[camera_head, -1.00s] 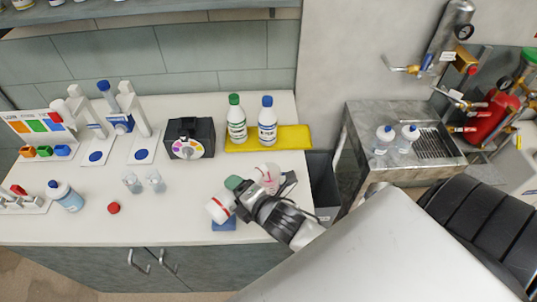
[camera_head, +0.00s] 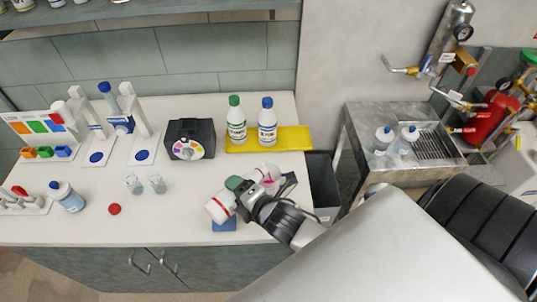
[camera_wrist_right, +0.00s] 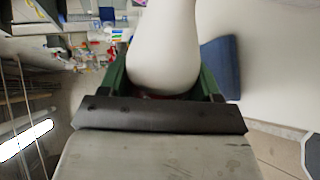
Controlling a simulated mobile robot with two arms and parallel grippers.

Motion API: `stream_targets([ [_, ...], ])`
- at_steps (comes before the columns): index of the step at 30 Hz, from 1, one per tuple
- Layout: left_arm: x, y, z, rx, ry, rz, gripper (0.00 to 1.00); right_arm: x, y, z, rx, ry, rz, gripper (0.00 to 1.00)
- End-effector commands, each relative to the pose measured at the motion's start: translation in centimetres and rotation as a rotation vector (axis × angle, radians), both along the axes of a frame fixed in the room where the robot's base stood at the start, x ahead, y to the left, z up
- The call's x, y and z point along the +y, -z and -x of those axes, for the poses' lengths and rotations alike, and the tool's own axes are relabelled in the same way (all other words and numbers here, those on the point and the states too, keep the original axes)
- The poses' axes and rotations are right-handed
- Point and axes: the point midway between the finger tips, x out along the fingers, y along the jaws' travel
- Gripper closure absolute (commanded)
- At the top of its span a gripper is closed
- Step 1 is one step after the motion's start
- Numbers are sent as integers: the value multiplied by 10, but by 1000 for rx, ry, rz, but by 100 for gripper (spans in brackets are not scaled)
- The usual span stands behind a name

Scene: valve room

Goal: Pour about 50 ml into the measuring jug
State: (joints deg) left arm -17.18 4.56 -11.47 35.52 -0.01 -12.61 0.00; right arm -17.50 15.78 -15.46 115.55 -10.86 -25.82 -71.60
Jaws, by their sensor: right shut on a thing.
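My right gripper (camera_head: 243,197) is shut on a white bottle with a red band (camera_head: 219,208), above the right end of the counter. The bottle is tilted, its broad end to the left; the gripper hides its mouth. In the right wrist view its smooth white body (camera_wrist_right: 164,50) stands between the green fingers. The clear measuring jug (camera_head: 267,173) stands just behind the gripper, partly hidden, with pink showing in it. I cannot make out its level or marks. A loose red cap (camera_head: 114,209) lies on the counter. My left gripper is not in view.
A blue pad (camera_head: 224,225) lies below the bottle. A black dial box (camera_head: 190,139) and two small glass beakers (camera_head: 134,184) (camera_head: 157,184) are left. The front middle counter is mostly clear.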

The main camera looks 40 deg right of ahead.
Motion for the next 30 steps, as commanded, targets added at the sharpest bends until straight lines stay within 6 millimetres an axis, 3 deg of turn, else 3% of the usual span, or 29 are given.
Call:
stream_targets([
  [5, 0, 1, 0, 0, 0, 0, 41, 0, 0, 0, -2, 0, -1, 70],
  [10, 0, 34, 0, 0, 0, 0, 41, 1, 21, 0, -30, 2, 118, 70],
  [17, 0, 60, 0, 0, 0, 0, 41, 9, 30, 2, -60, 3, 259, 70],
  [18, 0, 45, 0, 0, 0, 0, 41, 8, 18, 2, -64, 2, 283, 70],
  [30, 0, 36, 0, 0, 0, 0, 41, 5, 12, 1, -81, 2, 369, 70],
])
